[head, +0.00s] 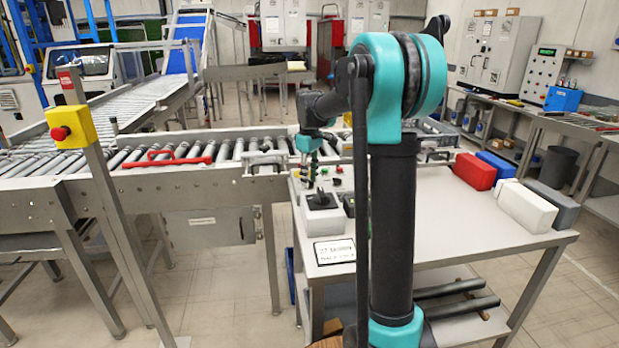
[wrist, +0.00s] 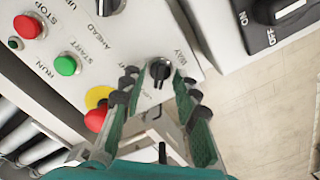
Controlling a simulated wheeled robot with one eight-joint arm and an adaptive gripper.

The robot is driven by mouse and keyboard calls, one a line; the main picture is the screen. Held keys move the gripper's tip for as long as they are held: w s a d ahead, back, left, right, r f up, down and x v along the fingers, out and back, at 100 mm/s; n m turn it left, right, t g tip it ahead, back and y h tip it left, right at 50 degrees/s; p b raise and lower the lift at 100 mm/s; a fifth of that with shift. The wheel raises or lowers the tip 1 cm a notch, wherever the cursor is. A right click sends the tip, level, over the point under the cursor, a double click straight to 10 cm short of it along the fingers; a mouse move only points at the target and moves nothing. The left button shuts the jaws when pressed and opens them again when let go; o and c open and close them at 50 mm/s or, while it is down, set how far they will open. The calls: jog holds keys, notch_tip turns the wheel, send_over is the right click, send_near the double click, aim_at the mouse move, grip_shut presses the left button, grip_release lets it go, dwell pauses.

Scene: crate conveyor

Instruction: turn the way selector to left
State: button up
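The way selector (wrist: 160,69) is a small black knob on a light panel, with the word WAY printed beside it. It lies between my fingertips in the wrist view. My gripper (wrist: 157,80) is open, one finger on each side of the knob, with visible gaps. Whether the fingers touch it at depth is unclear. The knob's grip bar runs roughly up and down in the wrist view; part of the printing around it is hidden by my fingers. In the head view my gripper (head: 307,172) points down over the controls at the bench's left end and hides the selector.
Close by are a red stop button (wrist: 28,27), a green start button (wrist: 66,65), a red mushroom button (wrist: 96,118) on yellow, and another black knob (wrist: 104,5). A black switch box (head: 323,201) stands in front. Red (head: 474,171) and white (head: 525,206) blocks lie right.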

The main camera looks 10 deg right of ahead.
notch_tip(320, 180, up, 12)
dwell(0.6)
